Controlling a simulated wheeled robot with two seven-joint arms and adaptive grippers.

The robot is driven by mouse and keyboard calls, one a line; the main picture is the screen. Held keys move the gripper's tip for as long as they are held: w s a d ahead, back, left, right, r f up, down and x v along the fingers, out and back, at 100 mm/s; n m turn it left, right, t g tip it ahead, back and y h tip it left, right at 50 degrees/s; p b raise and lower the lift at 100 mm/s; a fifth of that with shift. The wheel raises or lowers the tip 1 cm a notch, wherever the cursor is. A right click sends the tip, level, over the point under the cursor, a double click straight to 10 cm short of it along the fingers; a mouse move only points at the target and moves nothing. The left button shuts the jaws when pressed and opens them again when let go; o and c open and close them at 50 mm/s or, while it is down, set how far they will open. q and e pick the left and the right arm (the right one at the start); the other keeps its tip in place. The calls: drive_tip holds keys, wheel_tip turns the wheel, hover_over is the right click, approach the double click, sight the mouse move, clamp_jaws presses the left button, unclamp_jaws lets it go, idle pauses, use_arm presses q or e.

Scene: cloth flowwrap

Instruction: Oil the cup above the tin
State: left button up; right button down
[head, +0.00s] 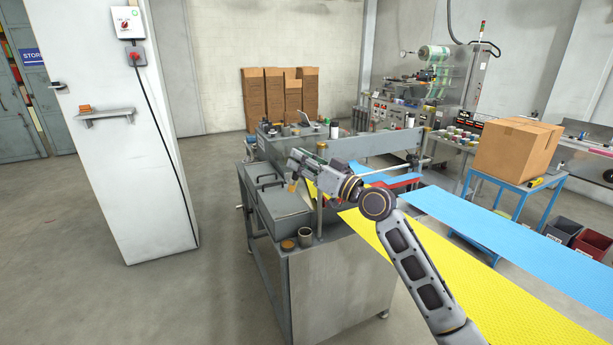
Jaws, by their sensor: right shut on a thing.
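My right gripper (297,165) reaches in from the right over the steel machine (330,270). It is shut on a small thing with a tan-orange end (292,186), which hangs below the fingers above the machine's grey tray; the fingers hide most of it. A small brass-coloured cup (322,148) shows near the top of an upright post, just behind the gripper. A grey tin (305,238) stands on the machine's near ledge, below the post. A short amber-topped round container (288,245) sits beside it. My left gripper is not in view.
A yellow cloth (400,245) and a blue cloth (480,222) run to the right of the machine. A cardboard box (515,150) sits on a blue table. A white pillar (125,150) stands left, with clear floor between it and the machine.

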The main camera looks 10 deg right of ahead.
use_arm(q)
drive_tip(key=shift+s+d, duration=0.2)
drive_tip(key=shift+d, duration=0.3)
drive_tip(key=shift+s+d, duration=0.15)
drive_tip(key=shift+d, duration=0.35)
use_arm(e)
drive_tip(key=s+a+r+n+g+y, duration=0.1)
drive_tip(key=a+r+g+y, duration=0.1)
drive_tip(key=r, duration=0.7)
drive_tip(key=s+a+r+n+g+y, duration=0.2)
drive_tip(key=r, duration=0.6)
drive_tip(key=shift+r+n, duration=0.3)
drive_tip(key=shift+r, duration=0.05)
